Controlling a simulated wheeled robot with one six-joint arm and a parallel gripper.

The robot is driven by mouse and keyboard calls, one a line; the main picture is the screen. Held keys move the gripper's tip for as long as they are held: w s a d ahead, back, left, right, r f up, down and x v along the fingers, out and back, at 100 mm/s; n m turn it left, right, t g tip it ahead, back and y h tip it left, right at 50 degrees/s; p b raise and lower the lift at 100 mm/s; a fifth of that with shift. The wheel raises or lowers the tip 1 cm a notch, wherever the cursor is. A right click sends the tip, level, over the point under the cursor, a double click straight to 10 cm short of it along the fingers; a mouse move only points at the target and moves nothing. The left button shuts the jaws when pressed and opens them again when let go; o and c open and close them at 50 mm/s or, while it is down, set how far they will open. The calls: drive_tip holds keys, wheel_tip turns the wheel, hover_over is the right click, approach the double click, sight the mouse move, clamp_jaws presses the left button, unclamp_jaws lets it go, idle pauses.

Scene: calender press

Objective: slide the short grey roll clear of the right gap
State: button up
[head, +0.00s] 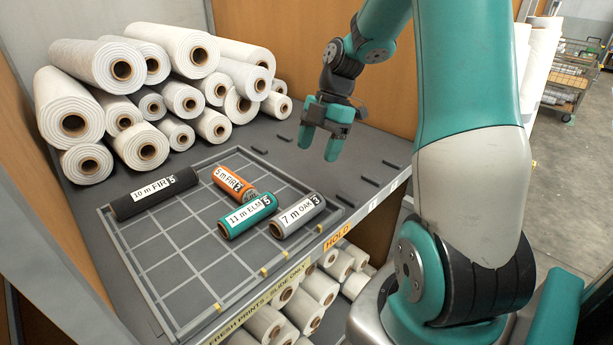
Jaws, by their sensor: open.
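The short grey roll (298,215), labelled "7 m OAK 3", lies on the right part of the grid on the shelf, close to its front right edge. It lies slanted, its open end toward the lower left. A teal roll (247,216), "11 m ELM", lies just left of it, roughly parallel. Yellow marks (319,228) sit along the grid's front edge, one just below the grey roll. Which marks bound the right gap is hard to tell. My gripper (319,155) is open and empty, fingers down, above the shelf behind and apart from the grey roll.
An orange roll (235,183) and a black roll (154,194) lie farther left on the grid (171,273). White rolls (141,145) are stacked at the back left. Small dark bars (347,200) stand on the shelf at right. The grid's lower left is clear.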

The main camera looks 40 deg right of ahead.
sight(301, 204)
drive_tip(key=p+x, duration=0.2)
drive_tip(key=x, duration=1.4)
drive_tip(key=shift+f, duration=0.15)
drive_tip(key=c, duration=0.7)
drive_tip(key=shift+s+a, duration=0.15)
drive_tip(key=shift+a, duration=4.9)
drive_tip(key=shift+s+a, duration=0.1)
drive_tip(key=shift+a, duration=2.9)
